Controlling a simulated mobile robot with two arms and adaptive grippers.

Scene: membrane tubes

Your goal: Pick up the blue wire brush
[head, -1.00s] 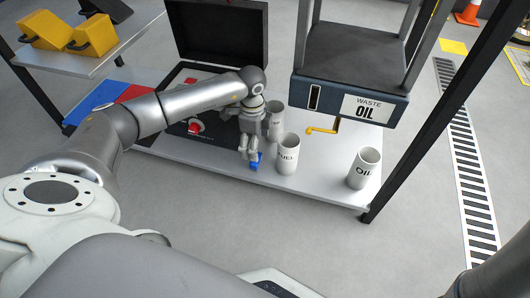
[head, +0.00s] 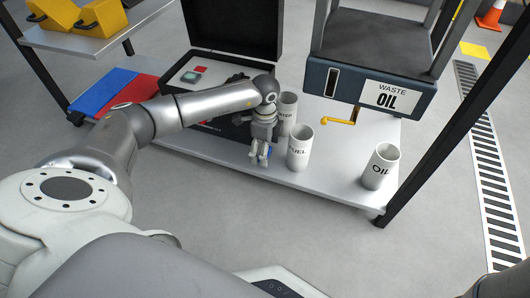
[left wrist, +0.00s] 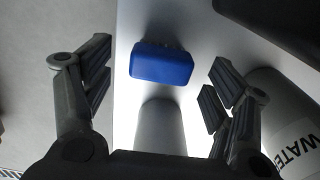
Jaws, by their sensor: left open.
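The blue wire brush (left wrist: 161,63) shows as a blue block on the light bench top in the left wrist view, between and beyond the two fingers.
The FUEL cup (head: 300,148) stands close right of my left gripper, with the WATER cup (head: 287,112) behind it. The OIL cup (head: 381,166) stands farther right. A waste oil box (head: 372,88) overhangs the bench (head: 335,168). An open black case (head: 235,30) is behind my arm.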

